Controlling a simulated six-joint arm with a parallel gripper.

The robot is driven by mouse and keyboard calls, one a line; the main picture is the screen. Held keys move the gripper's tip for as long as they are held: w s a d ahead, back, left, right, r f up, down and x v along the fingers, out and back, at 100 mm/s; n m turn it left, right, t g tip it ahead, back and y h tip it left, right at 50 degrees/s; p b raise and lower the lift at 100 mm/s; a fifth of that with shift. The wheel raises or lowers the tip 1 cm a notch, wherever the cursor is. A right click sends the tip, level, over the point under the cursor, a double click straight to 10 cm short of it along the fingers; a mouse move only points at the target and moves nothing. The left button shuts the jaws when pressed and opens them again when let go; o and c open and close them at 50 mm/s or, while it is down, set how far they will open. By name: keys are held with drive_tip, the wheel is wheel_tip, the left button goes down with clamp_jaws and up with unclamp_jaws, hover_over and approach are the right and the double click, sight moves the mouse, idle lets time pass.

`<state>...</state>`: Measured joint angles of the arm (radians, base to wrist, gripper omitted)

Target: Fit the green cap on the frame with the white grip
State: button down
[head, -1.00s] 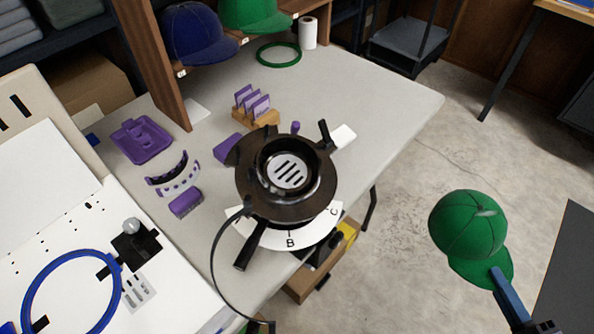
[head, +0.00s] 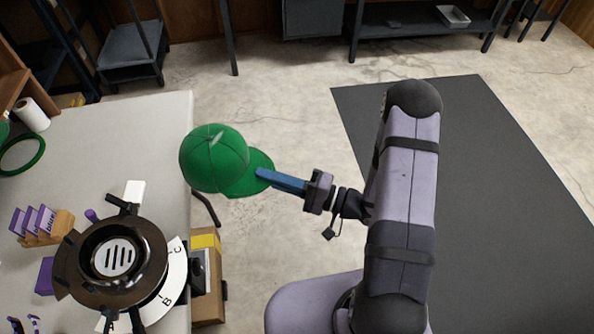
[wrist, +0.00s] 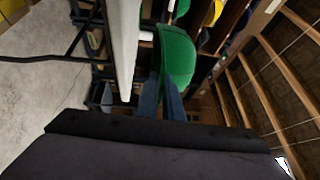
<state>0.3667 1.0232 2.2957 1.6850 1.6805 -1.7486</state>
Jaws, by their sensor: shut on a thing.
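The green cap (head: 213,157) hangs in the air just past the table's right edge, crown to the left and brim to the right. My gripper (head: 264,175) is shut on its brim. In the wrist view the cap (wrist: 178,60) sits beyond the fingers (wrist: 168,100), partly hidden by them. A dark round frame (head: 72,270) with a slotted pale centre and black levers stands on the table, left of and nearer than the cap. A white piece (head: 134,190) shows at its far side; I cannot tell whether it is its grip. The cap is apart from the frame.
The pale table (head: 150,125) is clear behind the frame. A wooden holder with purple cards (head: 45,230), a green ring (head: 22,153) and a white roll (head: 32,113) are at left. A cardboard box (head: 207,290) stands beside the table.

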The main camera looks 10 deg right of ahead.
drive_tip(key=s+a+r+g+y+p, duration=0.15)
drive_tip(key=s+a+r+p, duration=0.35)
drive_tip(key=a+r+p, duration=0.5)
drive_tip(key=s+a+r+n+g+y+p, duration=0.1)
drive_tip(key=s+a+r+n+g, duration=0.1)
drive_tip(key=s, duration=0.4)
drive_tip(key=s+a+r+n+g+y+p, duration=0.1)
drive_tip(key=s+a+r+n+g, duration=0.1)
drive_tip(key=s+a+n+g, duration=0.1)
drive_tip(key=s+a+g, duration=0.1)
drive_tip(key=s+g, duration=0.1)
drive_tip(key=shift+s+r+n+g+p, duration=0.25)
drive_tip(key=shift+s+n+g+p, duration=0.05)
drive_tip(key=shift+s+g+p, duration=0.05)
drive_tip(key=shift+f+y, duration=0.1)
drive_tip(key=shift+y, duration=0.15)
wheel_tip(320, 180, down, 10)
drive_tip(key=a+b, duration=0.1)
drive_tip(key=b, duration=0.7)
drive_tip(key=shift+a, duration=0.3)
drive_tip(key=shift+a+f+b, duration=0.1)
drive_tip(key=shift+f+b, duration=0.6)
drive_tip(key=shift+b, duration=0.15)
drive_tip(key=c, duration=1.8)
unclamp_jaws()
drive_tip(key=shift+c, duration=0.2)
